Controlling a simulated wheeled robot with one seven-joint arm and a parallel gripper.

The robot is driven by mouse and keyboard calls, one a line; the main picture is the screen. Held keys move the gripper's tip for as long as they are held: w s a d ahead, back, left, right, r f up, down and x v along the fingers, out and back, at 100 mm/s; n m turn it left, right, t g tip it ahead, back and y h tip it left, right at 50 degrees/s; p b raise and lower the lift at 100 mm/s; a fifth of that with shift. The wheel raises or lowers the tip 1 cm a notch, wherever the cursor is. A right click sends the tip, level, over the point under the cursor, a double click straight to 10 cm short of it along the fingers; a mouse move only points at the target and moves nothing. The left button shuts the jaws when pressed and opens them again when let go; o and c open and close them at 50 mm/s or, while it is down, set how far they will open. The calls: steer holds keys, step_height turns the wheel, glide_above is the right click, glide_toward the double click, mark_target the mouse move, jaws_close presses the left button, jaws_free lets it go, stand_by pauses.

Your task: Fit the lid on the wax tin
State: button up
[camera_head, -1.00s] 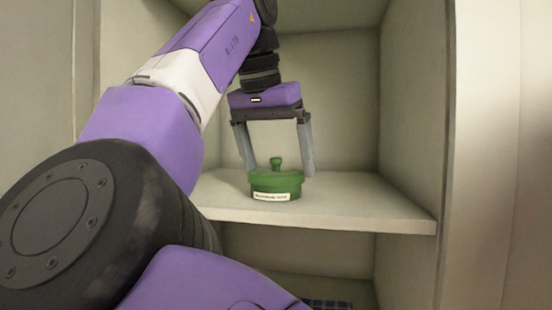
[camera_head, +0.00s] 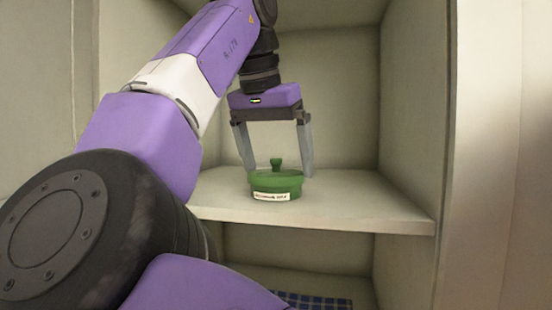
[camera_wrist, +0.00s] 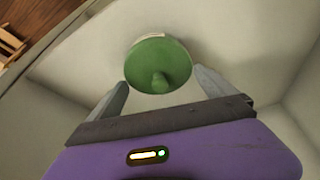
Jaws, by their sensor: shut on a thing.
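The green wax tin (camera_head: 262,190), round with a pale label, stands upright on the cupboard shelf. Its green lid (camera_head: 277,174), with a knob in the middle, is on top of it, level and in line with the tin. I cannot tell from this angle whether it is fully seated. My gripper (camera_head: 279,172) points down, with one grey finger on each side of the lid, shut on its rim. In the wrist view, the lid (camera_wrist: 148,62) lies between the tips of my gripper (camera_wrist: 161,78) and hides most of the tin.
The pale shelf (camera_head: 345,205) is bare around the tin, with cupboard walls at the back and right (camera_head: 408,120). A lower compartment holds a blue checked item (camera_head: 318,301). A brown wooden thing (camera_wrist: 12,42) shows at the wrist view's upper left.

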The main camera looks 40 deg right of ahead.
steer(key=shift+f+p, duration=0.45)
steer(key=shift+p, duration=0.1)
stand_by(1.3)
steer(key=o, duration=1)
steer(key=shift+c, duration=0.2)
steer(key=v, duration=0.8)
steer(key=shift+f, duration=0.1)
